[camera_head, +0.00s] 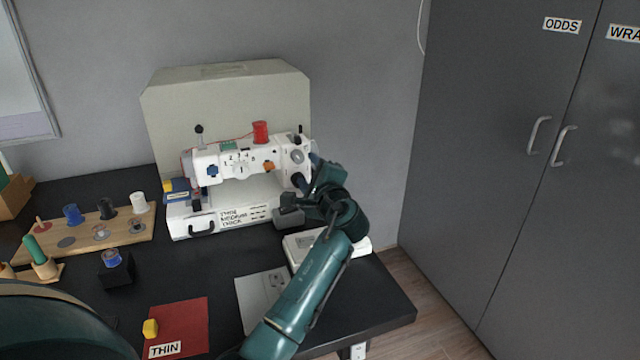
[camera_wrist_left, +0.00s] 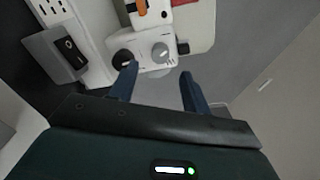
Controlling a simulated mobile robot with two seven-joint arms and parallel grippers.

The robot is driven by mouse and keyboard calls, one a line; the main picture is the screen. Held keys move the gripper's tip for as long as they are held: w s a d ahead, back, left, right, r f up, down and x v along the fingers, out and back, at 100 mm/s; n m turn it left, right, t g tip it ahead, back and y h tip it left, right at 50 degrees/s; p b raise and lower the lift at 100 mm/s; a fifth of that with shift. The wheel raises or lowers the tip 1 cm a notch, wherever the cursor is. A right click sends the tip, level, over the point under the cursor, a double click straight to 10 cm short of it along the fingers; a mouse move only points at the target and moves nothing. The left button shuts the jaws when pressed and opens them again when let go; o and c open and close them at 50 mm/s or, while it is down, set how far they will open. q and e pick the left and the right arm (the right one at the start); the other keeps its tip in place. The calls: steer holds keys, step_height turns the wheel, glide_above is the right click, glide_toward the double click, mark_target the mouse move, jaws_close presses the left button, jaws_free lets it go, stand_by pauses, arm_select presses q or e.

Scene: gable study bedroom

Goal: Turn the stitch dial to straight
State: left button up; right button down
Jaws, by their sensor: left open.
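The white sewing machine (camera_head: 205,222) stands against its pale cover on the black desk. A grey dial (camera_head: 297,156) sits on its right end. In the left wrist view, a grey dial (camera_wrist_left: 160,52) and a black dial (camera_wrist_left: 122,58) sit side by side on a white panel. Their marks are too small to read, and I cannot tell which one is the stitch dial. My left gripper (camera_head: 307,171) is at the machine's right end, its fingers open. In its wrist view, the fingers (camera_wrist_left: 158,76) are apart, below the dials, with nothing between them. My right gripper is not in view.
A black rocker switch (camera_wrist_left: 70,50) is on a grey block left of the dials. A red spool (camera_head: 260,132) stands on top of the machine. A wooden spool board (camera_head: 75,243) and a red cloth (camera_head: 185,320) lie to the left. Grey cabinets (camera_head: 500,130) stand right.

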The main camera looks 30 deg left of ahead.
arm_select(q)
steer(key=v, duration=0.7)
steer(key=shift+s+d, duration=0.2)
steer(key=shift+d, duration=0.05)
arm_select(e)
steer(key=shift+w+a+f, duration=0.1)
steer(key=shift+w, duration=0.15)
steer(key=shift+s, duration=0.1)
